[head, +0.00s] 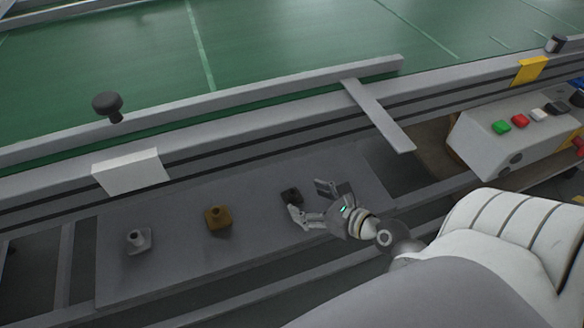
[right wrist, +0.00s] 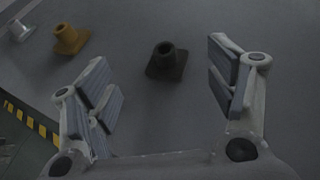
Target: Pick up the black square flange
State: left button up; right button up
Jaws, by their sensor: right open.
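The black square flange (head: 291,196) stands upright on the grey shelf, with a square base and a short round neck. In the right wrist view the flange (right wrist: 166,62) lies ahead of and between the open fingers, untouched. My right gripper (head: 309,201) is open beside it, on its right in the head view; its fingers also show in the right wrist view (right wrist: 165,88). One finger is close to the flange in the head view. My left gripper is not in view.
On the same grey shelf (head: 180,268) stand a brown-yellow flange (head: 218,217) and a light grey flange (head: 138,240), to the left. A conveyor with a green belt (head: 270,40) and metal rail runs behind. A flat metal bar (head: 380,115) juts over the shelf. A button box (head: 510,135) stands right.

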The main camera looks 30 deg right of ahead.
aim_at(293, 193)
jog(key=shift+w+f, duration=0.2)
jog(key=shift+w, duration=0.2)
jog(key=b+x, duration=0.1)
jog(key=x, duration=0.4)
jog(key=shift+d, duration=0.15)
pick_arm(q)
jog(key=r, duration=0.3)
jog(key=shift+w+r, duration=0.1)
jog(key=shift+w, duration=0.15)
pick_arm(e)
jog(key=shift+s, duration=0.1)
jog(key=shift+r, duration=0.1)
jog(key=c, duration=1.3)
